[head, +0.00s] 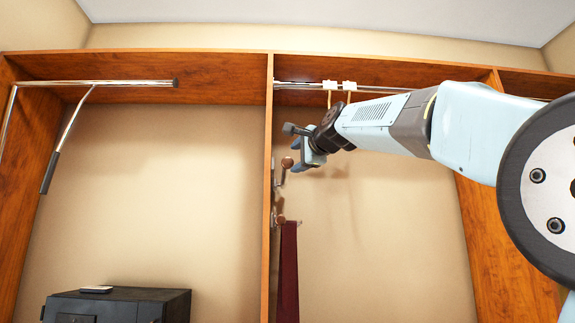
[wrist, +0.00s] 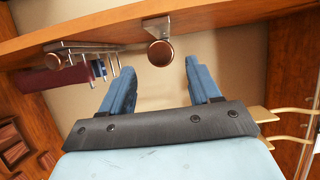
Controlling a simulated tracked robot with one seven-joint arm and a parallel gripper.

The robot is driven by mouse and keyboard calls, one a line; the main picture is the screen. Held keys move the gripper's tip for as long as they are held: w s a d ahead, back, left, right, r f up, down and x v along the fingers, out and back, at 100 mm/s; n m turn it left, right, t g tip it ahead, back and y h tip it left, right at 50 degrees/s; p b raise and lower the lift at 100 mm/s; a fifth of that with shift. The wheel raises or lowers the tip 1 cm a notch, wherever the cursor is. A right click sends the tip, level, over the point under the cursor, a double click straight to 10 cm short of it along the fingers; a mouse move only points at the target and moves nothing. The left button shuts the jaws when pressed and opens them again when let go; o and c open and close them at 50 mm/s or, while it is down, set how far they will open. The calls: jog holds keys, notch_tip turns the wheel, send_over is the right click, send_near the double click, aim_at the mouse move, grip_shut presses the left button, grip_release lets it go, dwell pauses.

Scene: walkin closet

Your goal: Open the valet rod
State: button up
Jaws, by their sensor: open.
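The valet rod (head: 286,163) is mounted on the side of the wooden divider panel, with a round copper-brown knob at its end. In the wrist view the knob (wrist: 160,53) and its metal bracket show at top centre, just beyond the fingertips and between them in the picture. My gripper (head: 299,155) is open and empty, close to the right of the knob in the head view. In the wrist view my two blue fingers (wrist: 160,68) are spread apart. I cannot tell the exact gap between fingers and knob.
Below the valet rod, a rack (head: 281,220) holds a maroon tie (head: 288,270); its several prongs show in the wrist view (wrist: 85,58). Hangers (head: 339,87) hang on a rail above. The divider panel (head: 267,190) is close on the left. A black safe (head: 125,300) stands lower left.

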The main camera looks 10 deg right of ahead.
aim_at(289, 163)
jog(key=shift+x, duration=3.5)
jog(key=shift+f, duration=0.1)
grip_shut()
